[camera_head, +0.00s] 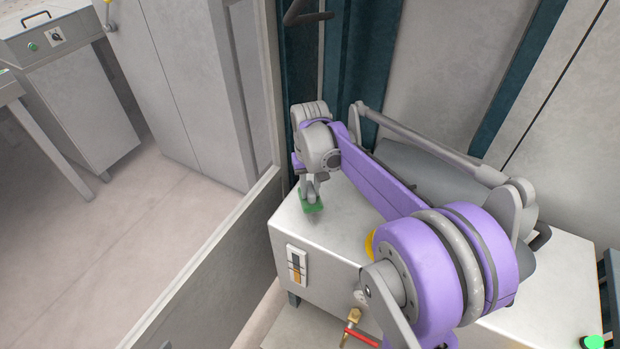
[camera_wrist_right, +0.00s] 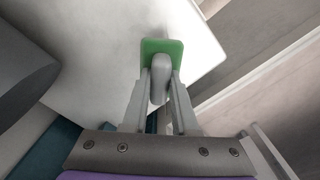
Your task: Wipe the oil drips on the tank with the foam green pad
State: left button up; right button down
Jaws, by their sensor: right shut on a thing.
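The green foam pad (camera_head: 311,204) is at the left end of the tank's top in the head view. My right gripper (camera_head: 312,188) is above it and shut on its grey handle. In the right wrist view the green pad (camera_wrist_right: 162,47) shows beyond the fingertips, with the grey handle (camera_wrist_right: 160,75) between the two fingers. The tank (camera_head: 290,232) is a pale metal box with a white top. The pad seems to be at or just above this top; contact cannot be told. I cannot make out oil drips. My left gripper is not in view.
A grey cylinder (camera_head: 405,170) with a bar above it lies on the tank's back part. A grey low panel (camera_head: 215,270) runs along the tank's left side. Teal posts (camera_head: 365,60) stand behind. Open floor (camera_head: 60,240) lies at the left.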

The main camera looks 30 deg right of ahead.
jog(key=r, duration=0.2)
jog(key=p, duration=0.1)
jog(key=shift+w+r, duration=0.25)
jog(key=shift+r, duration=0.15)
jog(key=shift+s+r, duration=0.15)
jog(key=shift+r, duration=0.3)
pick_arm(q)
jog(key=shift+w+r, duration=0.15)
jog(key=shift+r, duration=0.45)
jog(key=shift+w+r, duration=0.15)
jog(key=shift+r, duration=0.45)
